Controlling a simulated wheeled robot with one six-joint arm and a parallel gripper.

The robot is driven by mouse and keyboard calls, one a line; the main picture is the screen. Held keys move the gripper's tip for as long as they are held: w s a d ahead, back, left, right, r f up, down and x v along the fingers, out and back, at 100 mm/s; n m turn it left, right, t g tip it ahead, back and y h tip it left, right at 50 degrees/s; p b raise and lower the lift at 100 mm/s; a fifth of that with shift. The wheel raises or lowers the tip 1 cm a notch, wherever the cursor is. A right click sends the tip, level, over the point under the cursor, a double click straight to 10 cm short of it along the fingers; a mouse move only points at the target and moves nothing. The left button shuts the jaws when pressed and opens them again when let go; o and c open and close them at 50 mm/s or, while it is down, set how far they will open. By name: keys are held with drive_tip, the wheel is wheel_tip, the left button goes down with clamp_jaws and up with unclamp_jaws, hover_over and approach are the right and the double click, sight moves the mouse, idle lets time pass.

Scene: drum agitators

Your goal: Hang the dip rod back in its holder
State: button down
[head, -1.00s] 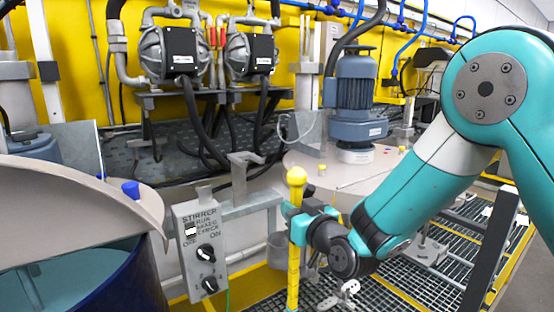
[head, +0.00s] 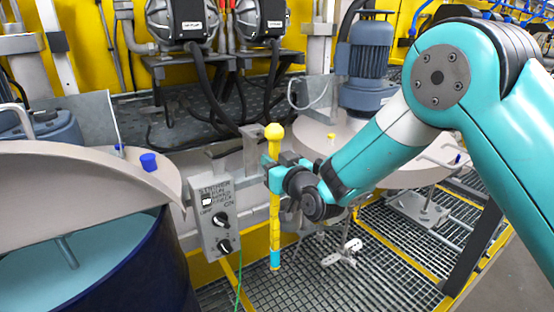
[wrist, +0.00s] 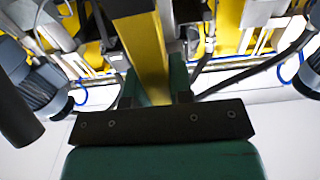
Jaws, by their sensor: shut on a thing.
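The yellow dip rod (head: 274,205) has a round yellow knob on top and a blue band at its lower end. It hangs about upright in the head view. My gripper (head: 272,172) is shut on it a little below the knob. In the wrist view the rod (wrist: 146,55) stands between the green fingers of my gripper (wrist: 155,85). A grey bracket (head: 222,150) sits above the grey stirrer control box (head: 214,215), to the left of the rod. I cannot tell for sure whether this bracket is the holder, and the rod partly covers what is behind it.
An open blue drum (head: 125,265) with a pale lid (head: 80,180) stands at the left. A beige drum top with a blue-grey motor (head: 367,55) stands behind my arm. A metal grating (head: 330,285) with yellow edges lies below. Pumps and black hoses are at the back.

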sight(251, 145)
drive_tip(key=shift+w, duration=0.1)
idle(0.3)
drive_tip(key=shift+w+a+r, duration=0.1)
drive_tip(key=shift+w+a, duration=0.2)
drive_tip(key=shift+w, duration=0.05)
drive_tip(key=shift+b+x, duration=0.3)
drive_tip(key=shift+x, duration=0.8)
drive_tip(key=shift+b+x, duration=0.85)
drive_tip(key=shift+x, duration=1.35)
drive_tip(key=shift+f+b, duration=0.2)
drive_tip(key=shift+b, duration=0.4)
